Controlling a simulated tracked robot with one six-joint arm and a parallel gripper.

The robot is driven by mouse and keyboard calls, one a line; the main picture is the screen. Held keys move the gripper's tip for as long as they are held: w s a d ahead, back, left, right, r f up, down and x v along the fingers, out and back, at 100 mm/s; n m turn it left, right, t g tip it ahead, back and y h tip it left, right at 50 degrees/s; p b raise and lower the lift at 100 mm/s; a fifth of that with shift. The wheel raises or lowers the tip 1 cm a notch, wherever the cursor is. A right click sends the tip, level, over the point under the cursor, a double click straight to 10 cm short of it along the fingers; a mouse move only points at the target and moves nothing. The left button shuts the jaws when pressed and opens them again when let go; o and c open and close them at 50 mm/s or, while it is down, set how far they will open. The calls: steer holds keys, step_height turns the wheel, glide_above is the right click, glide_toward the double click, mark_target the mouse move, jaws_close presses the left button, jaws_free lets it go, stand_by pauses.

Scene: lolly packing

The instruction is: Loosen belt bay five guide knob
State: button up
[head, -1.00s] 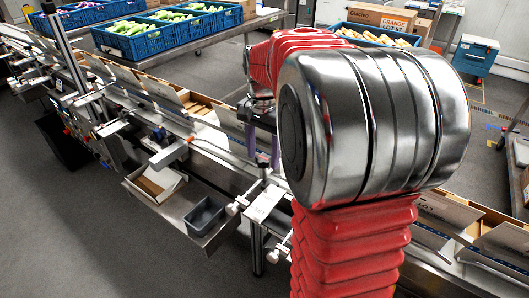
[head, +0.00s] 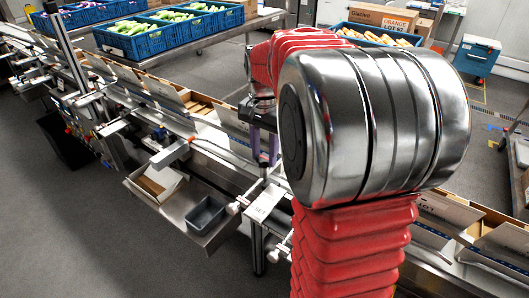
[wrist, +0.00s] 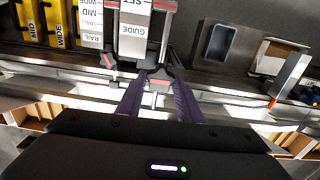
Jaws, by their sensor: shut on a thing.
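The guide knob (wrist: 159,76) is a small dark knob on the metal guide hardware at the belt's near edge, seen in the wrist view. My gripper (wrist: 158,88) has its two purple fingers on either side of it and is shut on it. In the head view my gripper (head: 265,154) points down at the belt's edge, partly hidden by my arm; the knob is hard to make out there. A white label plate reading GUIDE SET (wrist: 135,25) lies just beyond the knob in the wrist view; a white plate (head: 264,204) shows below the gripper in the head view.
The conveyor (head: 222,151) carries open cartons (head: 200,105) behind the gripper. A grey bin (head: 206,214) sits on a metal shelf to its left. Yellow plates (wrist: 54,23) hang beside a white RAIL plate (wrist: 91,22). Blue crates (head: 133,42) stand behind.

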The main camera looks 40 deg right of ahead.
steer(key=shift+w+n, duration=0.15)
steer(key=shift+n, duration=0.25)
steer(key=n, duration=0.6)
steer(key=shift+r, duration=0.1)
steer(key=n, duration=0.6)
steer(key=shift+n, duration=0.3)
steer(key=n, duration=1)
steer(key=shift+n, duration=0.3)
steer(key=o, duration=1.1)
steer(key=shift+c, duration=0.2)
